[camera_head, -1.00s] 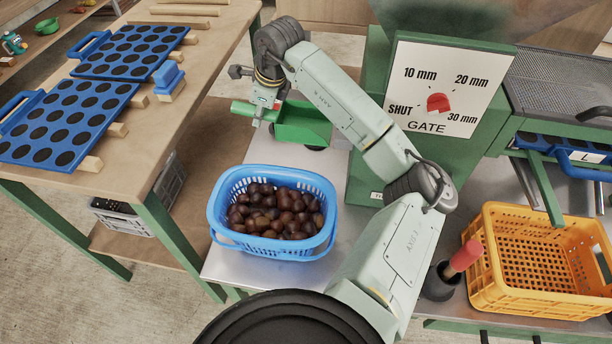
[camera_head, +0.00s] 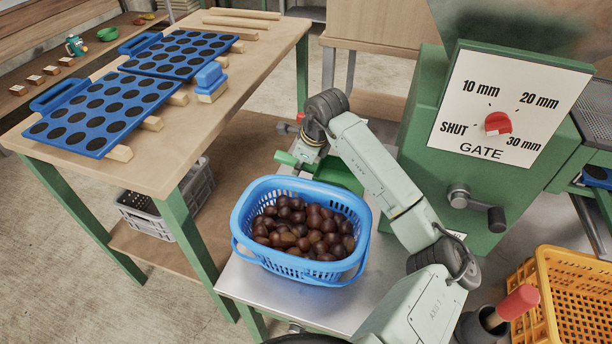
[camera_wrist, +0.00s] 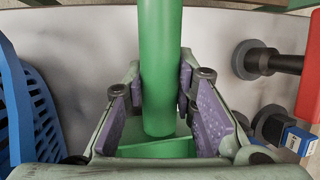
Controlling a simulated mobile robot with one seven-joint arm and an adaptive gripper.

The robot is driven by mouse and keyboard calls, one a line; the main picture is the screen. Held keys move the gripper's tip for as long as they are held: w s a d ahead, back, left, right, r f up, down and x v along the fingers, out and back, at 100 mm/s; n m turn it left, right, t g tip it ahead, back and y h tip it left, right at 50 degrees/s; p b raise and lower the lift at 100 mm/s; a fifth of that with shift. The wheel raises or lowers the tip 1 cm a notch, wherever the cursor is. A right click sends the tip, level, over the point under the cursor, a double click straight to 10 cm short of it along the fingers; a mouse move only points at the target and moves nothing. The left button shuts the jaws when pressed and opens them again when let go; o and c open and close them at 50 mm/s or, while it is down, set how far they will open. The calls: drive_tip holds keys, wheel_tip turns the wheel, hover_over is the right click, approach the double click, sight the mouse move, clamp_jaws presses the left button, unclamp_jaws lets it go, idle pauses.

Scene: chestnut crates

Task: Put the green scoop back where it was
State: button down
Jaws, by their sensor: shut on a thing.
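The green scoop (camera_head: 338,174) is just behind the blue basket in the head view, partly hidden by the basket rim and my arm. My gripper (camera_head: 303,158) is shut on its handle, whose end sticks out to the left. In the wrist view the scoop's handle (camera_wrist: 161,70) runs upright between the two purple-padded fingers of my gripper (camera_wrist: 160,98), with part of the scoop's body below. I cannot tell whether the scoop touches the metal table top.
The blue basket (camera_head: 246,228) of chestnuts stands close in front of the scoop. The green machine (camera_head: 415,150) with the gate dial stands right of my arm. A yellow crate (camera_head: 545,325) is at the lower right. The wooden bench (camera_head: 235,90) holds blue trays.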

drive_tip(key=shift+f, duration=2.1)
drive_tip(key=c, duration=1.3)
unclamp_jaws()
drive_tip(key=shift+f, duration=0.1)
drive_tip(key=shift+r+p, duration=0.2)
drive_tip(key=shift+p, duration=0.15)
drive_tip(key=b+v, duration=0.1)
drive_tip(key=v, duration=1.1)
